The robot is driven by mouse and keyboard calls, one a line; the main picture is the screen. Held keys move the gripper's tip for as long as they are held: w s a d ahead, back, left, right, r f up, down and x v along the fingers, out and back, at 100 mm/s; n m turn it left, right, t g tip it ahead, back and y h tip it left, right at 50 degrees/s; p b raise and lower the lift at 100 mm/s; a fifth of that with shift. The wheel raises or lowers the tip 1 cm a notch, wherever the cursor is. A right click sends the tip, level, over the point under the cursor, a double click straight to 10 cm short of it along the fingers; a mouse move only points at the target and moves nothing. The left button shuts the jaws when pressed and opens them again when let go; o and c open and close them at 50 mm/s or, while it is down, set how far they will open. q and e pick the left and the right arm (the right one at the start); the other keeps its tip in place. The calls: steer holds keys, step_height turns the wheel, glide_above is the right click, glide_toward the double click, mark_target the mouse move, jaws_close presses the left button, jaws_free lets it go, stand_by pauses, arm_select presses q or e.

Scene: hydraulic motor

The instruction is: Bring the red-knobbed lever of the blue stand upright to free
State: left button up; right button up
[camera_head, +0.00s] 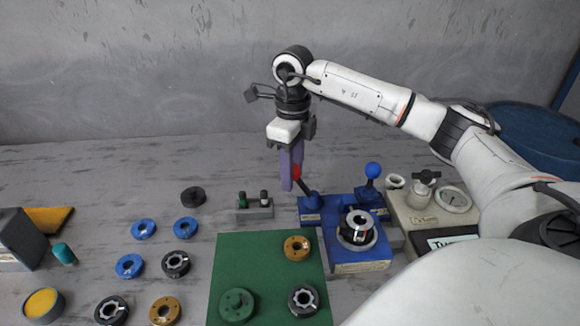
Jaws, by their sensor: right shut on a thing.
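The blue stand (359,267) sits right of the green mat and holds a dark and silver ring-shaped part (358,229). Its red-knobbed lever (306,187) rises from the stand's left rear block and leans to the left. My right gripper (293,178), with purple fingers pointing down, is shut at the red knob (297,171), which is partly hidden by the fingers. A second lever with a blue knob (373,170) stands at the stand's right rear, nearly upright. My left gripper is not in view.
A green mat (233,262) carries several round parts. Blue, black and bronze rings lie to its left. A small grey holder (256,209) stands left of the stand. A beige fixture (433,209) stands close on the right, below my right arm.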

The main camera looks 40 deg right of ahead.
steer(key=shift+s+d+r, duration=0.3)
steer(key=shift+s+d, duration=0.05)
steer(key=shift+d, duration=0.2)
steer(key=shift+s+d+r+p, duration=0.25)
steer(key=shift+s+d+p, duration=0.05)
steer(key=shift+s+d, duration=0.25)
steer(key=shift+d, duration=0.15)
stand_by(0.3)
steer(key=shift+s+d+r, duration=0.15)
steer(key=shift+s+d, duration=0.25)
steer(key=shift+s, duration=0.05)
